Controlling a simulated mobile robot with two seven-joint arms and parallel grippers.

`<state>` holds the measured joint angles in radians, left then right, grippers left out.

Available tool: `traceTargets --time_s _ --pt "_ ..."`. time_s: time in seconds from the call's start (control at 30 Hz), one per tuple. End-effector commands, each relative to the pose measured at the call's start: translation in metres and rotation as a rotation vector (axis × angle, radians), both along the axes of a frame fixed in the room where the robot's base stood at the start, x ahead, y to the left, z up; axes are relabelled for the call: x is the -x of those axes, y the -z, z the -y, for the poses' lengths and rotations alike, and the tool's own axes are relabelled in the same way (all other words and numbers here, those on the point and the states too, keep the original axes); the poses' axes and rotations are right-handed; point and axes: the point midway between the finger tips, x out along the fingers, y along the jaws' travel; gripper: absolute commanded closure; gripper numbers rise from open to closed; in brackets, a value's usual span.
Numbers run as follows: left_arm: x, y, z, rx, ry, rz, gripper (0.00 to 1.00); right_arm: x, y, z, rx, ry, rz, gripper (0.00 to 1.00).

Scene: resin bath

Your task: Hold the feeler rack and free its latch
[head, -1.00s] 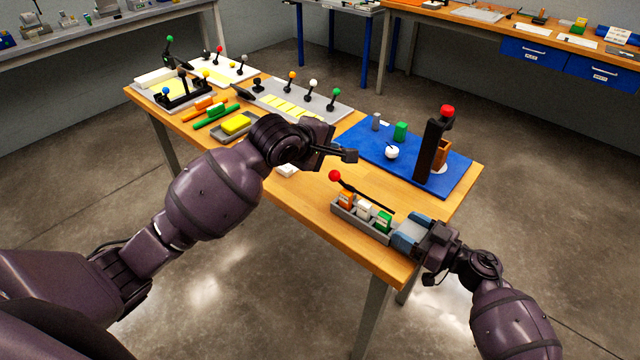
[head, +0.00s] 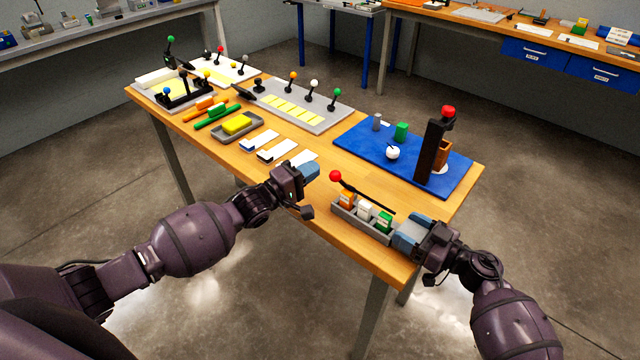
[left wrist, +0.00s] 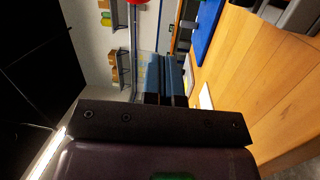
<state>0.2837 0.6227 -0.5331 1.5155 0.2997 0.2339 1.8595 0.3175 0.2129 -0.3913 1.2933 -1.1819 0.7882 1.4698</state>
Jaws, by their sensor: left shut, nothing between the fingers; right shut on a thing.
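The feeler rack is a grey tray (head: 347,211) near the front right edge of the table. It holds orange, white and green feelers, the green one (head: 384,221) nearest my right gripper. A black latch lever (head: 368,196) with a red ball knob (head: 336,176) runs along its far side, with the knob end raised at the left. My right gripper (head: 402,234) is shut on the rack's right end. My left gripper (head: 315,171) is shut and empty, a little left of the red knob and apart from it. In the left wrist view its blue fingers (left wrist: 165,75) show, with the red knob (left wrist: 137,2) at the top edge.
A blue mat (head: 352,148) behind the rack carries a dark upright post with a red knob (head: 448,111), a white ball and a green block. White cards (head: 258,141) and a yellow block in a grey tray (head: 257,133) lie left of my left gripper.

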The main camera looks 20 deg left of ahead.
Motion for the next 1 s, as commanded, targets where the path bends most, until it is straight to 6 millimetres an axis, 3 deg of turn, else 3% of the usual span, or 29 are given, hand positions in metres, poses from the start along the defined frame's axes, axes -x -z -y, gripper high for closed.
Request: traceTargets --time_s 0.4,0.7,1.0 --pt "0.058 0.039 -0.034 0.062 0.167 0.243 1.00 0.000 0.000 0.000 0.000 0.000 0.000 0.67" --pt "0.103 0.057 -0.056 0.107 0.286 0.365 1.00 0.000 0.000 0.000 0.000 0.000 0.000 0.67" --pt "0.116 0.061 -0.062 0.124 0.320 0.397 1.00 0.000 0.000 0.000 0.000 0.000 0.000 0.67"
